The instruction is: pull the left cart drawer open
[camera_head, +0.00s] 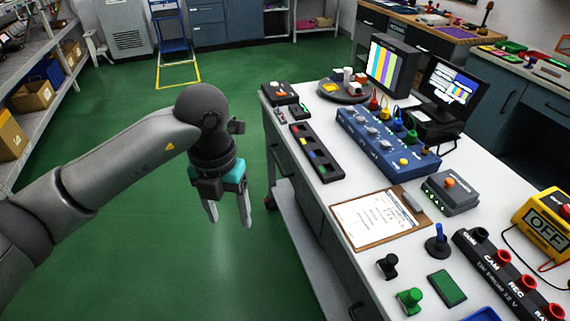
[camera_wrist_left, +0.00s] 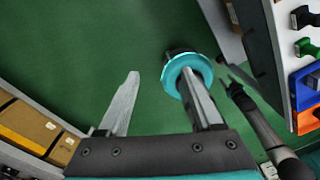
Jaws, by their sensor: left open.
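The cart (camera_head: 350,190) has a white top and dark drawer fronts along its left side. A drawer front with an upright dark handle (camera_head: 275,155) shows below the top's left edge, and it looks shut. Another handle (camera_head: 356,311) shows lower, near the bottom edge. My left gripper (camera_head: 230,222) hangs over the green floor, left of the cart and apart from it. Its jaws point down, open and empty; both fingers (camera_wrist_left: 162,74) also show in the left wrist view. A dark arm end, probably my right gripper (camera_wrist_left: 232,82), shows there, too small to tell its jaws.
The cart top carries a clipboard (camera_head: 380,218), a blue switch box (camera_head: 385,140), a black tray (camera_head: 317,152) and joysticks. A lower shelf (camera_head: 310,245) juts out below the drawers. Shelving with cardboard boxes (camera_head: 34,95) stands at the left. The floor between is clear.

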